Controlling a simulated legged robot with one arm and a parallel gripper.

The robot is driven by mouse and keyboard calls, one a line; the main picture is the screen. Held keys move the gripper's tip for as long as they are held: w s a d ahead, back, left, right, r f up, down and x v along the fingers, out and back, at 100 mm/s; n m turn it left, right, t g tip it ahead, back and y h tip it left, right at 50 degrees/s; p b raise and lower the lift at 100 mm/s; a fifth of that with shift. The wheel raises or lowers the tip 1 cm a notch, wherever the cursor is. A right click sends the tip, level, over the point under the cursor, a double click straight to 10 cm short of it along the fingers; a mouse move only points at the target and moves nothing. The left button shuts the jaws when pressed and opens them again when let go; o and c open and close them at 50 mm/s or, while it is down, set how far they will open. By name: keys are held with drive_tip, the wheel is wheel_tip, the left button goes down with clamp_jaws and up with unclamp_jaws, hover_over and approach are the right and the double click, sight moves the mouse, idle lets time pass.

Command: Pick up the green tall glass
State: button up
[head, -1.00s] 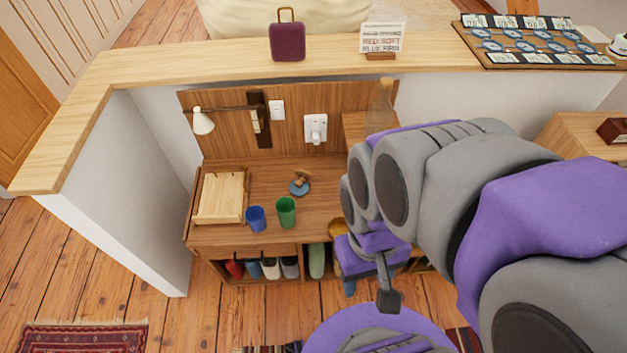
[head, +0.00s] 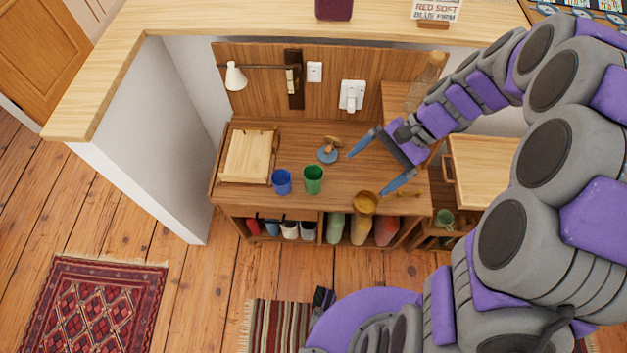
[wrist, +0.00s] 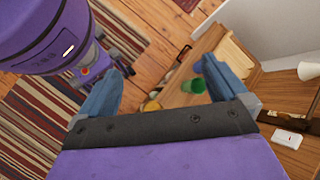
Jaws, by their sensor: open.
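The green tall glass (head: 313,179) stands upright on the wooden desk (head: 250,196), near its front edge. A blue glass (head: 282,181) stands close on its left. My gripper (head: 369,172) is open and empty, to the right of the green glass and apart from it, with its fingers pointing left toward it. In the wrist view the green glass (wrist: 194,86) shows beyond and between the open fingers, nearer the right one. The right finger partly hides the blue glass (wrist: 198,67).
A blue round item with a wooden piece (head: 328,152) sits behind the glass. A wooden box (head: 249,156) is at the desk's left. A gold bowl (head: 364,202) is at the front right, near my lower finger. A lamp (head: 235,77) and clear bottle (head: 425,84) stand behind.

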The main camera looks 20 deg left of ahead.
drive_tip(key=w+a+f+m+t+y+p, duration=0.1)
drive_tip(key=w+a+f+m+y, duration=0.2)
drive_tip(key=w+f, duration=0.55)
drive_tip(key=w+f+m+y, duration=0.3)
drive_tip(key=w+f+m, duration=0.25)
drive_tip(key=f, duration=0.65)
drive_tip(key=m+t+b, duration=0.1)
drive_tip(key=m+b, duration=0.1)
drive_tip(key=b, duration=0.1)
approach(313, 176)
drive_tip(key=shift+y, duration=0.4)
drive_tip(key=s+a, duration=0.1)
drive_tip(key=a, duration=0.1)
drive_tip(key=s+a, duration=0.2)
drive_tip(key=a, duration=0.1)
drive_tip(key=s+a, duration=0.1)
drive_tip(key=a, duration=0.2)
drive_tip(key=shift+s+a+r, duration=0.1)
drive_tip(key=shift+s+r, duration=0.05)
drive_tip(key=shift+s, duration=0.25)
drive_tip(key=c, duration=1.2)
drive_tip(key=shift+r, duration=0.15)
